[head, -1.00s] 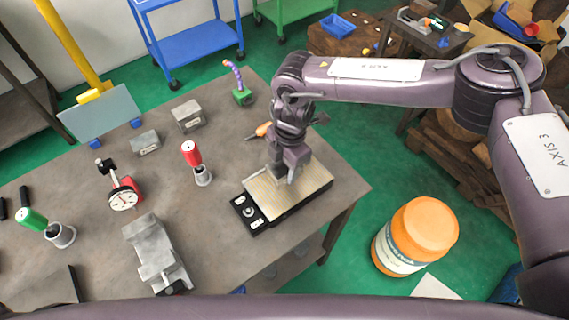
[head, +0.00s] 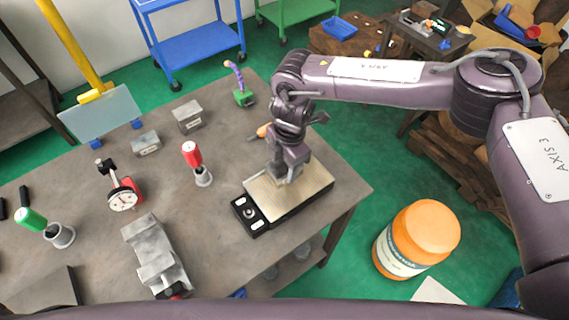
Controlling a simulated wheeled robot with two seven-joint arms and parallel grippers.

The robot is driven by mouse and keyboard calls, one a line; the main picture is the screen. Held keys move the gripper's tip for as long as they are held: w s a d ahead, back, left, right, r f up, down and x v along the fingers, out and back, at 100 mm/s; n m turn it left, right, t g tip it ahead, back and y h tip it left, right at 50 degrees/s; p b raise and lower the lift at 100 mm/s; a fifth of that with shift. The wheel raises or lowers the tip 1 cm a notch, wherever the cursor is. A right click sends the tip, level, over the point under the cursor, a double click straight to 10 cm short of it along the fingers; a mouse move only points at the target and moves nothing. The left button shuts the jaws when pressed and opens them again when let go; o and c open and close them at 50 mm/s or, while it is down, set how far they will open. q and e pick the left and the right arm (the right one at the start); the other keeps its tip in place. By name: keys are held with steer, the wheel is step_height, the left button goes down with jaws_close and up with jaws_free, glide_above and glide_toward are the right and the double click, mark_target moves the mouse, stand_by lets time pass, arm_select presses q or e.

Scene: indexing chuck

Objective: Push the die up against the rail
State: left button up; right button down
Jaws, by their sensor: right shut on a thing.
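My right gripper (head: 286,178) points down over a tan, fine-grooved plate on a black base, the chuck (head: 312,187), near the table's right end. It is shut on a small grey piece, seemingly the die, at the plate's surface. The piece is mostly hidden by the fingers and wrist, so its shape and its contact with the plate cannot be made out. I cannot make out the rail clearly, and the arm covers part of the plate's far left edge. My left gripper is not in view.
A black control panel (head: 249,214) is at the chuck's near left end. A red-handled tool in a holder (head: 203,176), grey blocks (head: 187,116), a dial gauge (head: 123,199) and a grey vise (head: 157,258) stand left. An orange-handled tool (head: 263,131) lies behind. The plate's right part is clear.

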steer(key=shift+w+a+b, duration=0.2)
steer(key=shift+w+b, duration=0.05)
steer(key=shift+b, duration=0.05)
steer(key=c, duration=0.6)
jaws_free()
steer(key=shift+o, duration=0.2)
steer(key=shift+r, duration=0.1)
steer(key=r+b, duration=0.1)
steer(key=r, duration=0.3)
steer(key=r+b, duration=0.1)
steer(key=r, duration=0.1)
steer(key=shift+w+d+r+b, duration=0.3)
steer(key=shift+w+r, duration=0.05)
steer(key=shift+r, duration=0.45)
